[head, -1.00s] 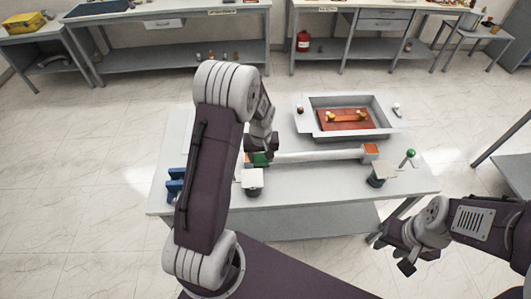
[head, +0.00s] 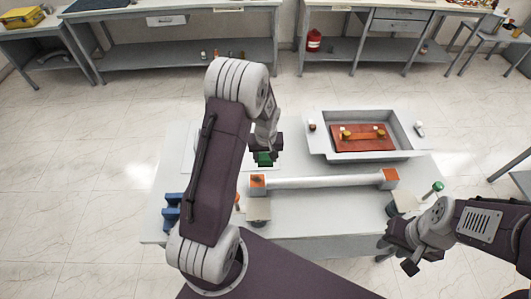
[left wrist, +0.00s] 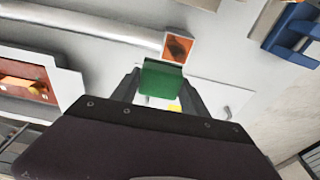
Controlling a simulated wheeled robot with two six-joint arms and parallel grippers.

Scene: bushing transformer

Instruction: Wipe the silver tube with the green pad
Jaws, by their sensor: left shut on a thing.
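The silver tube (head: 325,182) lies left to right near the front of the table, with an orange-faced block at each end. The left end block (head: 257,183) also shows in the left wrist view (left wrist: 178,47). My left gripper (head: 264,157) is shut on the green pad (left wrist: 162,80) and holds it behind and above the tube's left end, apart from the tube. The pad also shows in the head view (head: 264,160). My right gripper (head: 398,262) is low at the right front of the table, away from the tube; its finger opening is unclear.
A grey tray (head: 312,147) with a red-brown plate (head: 362,138) stands behind the tube. A blue holder (head: 172,212) sits at the table's left edge. A green-topped stick (head: 438,187) is at the right. Small stands support the tube's front area.

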